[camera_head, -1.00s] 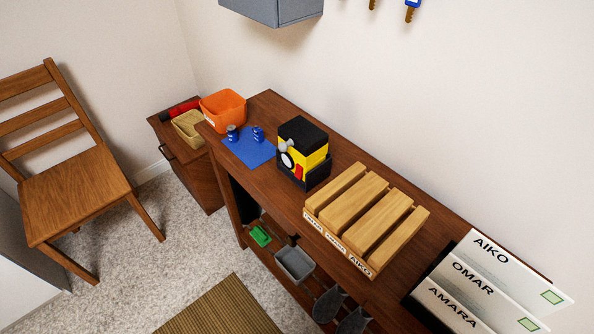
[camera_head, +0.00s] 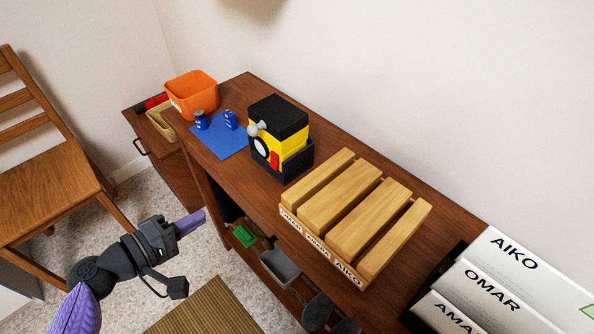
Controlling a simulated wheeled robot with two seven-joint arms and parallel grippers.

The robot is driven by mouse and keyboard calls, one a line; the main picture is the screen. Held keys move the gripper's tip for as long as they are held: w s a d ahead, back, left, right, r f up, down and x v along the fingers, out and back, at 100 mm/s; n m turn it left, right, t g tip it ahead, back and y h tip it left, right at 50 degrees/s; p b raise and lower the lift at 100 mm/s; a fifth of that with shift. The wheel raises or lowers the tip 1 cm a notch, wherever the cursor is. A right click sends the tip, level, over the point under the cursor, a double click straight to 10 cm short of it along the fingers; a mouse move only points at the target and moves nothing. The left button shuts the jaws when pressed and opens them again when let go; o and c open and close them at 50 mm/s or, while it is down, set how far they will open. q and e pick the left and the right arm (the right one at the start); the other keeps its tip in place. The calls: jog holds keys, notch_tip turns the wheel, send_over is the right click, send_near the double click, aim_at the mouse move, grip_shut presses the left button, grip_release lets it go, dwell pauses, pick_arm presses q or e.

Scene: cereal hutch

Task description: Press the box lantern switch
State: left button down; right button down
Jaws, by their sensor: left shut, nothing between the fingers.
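The box lantern (camera_head: 279,138) stands upright on the wooden hutch top, black above and below with a yellow middle. Its front has a round white lens with a dark rim, a grey knob and a red switch (camera_head: 275,160) at the lower right of the lens. My left gripper (camera_head: 190,223) is at the lower left, in front of the hutch and clear of it. It is shut and empty, with purple fingers pointing right, apart from the lantern. My right gripper is not in view.
A blue mat (camera_head: 221,146) with two small blue items and an orange bin (camera_head: 192,94) lie left of the lantern. A slatted wooden rack (camera_head: 342,215) stands close to its right. A chair (camera_head: 40,165) is at left.

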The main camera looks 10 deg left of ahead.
aim_at(273, 166)
pick_arm(q)
jog(key=r, duration=0.1)
jog(key=d+r+h, duration=0.1)
jog(key=r, duration=0.1)
jog(key=shift+w+d+r+m+h, duration=0.15)
jog(key=shift+w+m+h, duration=0.15)
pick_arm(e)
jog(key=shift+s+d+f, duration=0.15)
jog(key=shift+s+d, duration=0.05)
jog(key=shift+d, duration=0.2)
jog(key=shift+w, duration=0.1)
